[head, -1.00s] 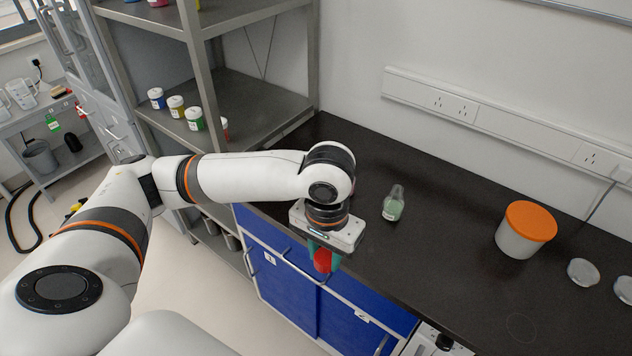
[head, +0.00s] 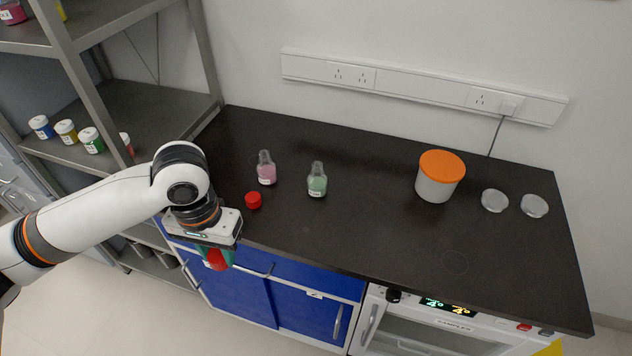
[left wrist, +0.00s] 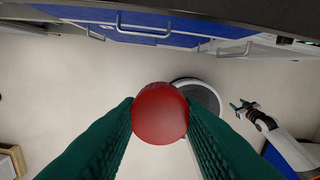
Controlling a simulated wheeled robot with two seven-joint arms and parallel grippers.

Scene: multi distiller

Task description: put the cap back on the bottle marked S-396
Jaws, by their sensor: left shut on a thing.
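My left gripper (head: 217,262) is shut on a round red cap (left wrist: 160,113), held between its green fingers in front of and below the counter's front edge. A clear bottle with pink liquid (head: 267,172) and one with green liquid (head: 317,182) stand upright and uncapped on the black counter. Their small labels are too small to read, so I cannot tell which is S-396. Another red cap (head: 254,201) lies on the counter near the pink bottle. My right gripper (left wrist: 243,106) shows small in the left wrist view; its opening is unclear.
A white tub with an orange lid (head: 440,177) and two clear round dishes (head: 495,201) stand on the right of the counter (head: 380,240). A metal shelf (head: 120,105) with small jars stands at the left. The counter's middle front is clear.

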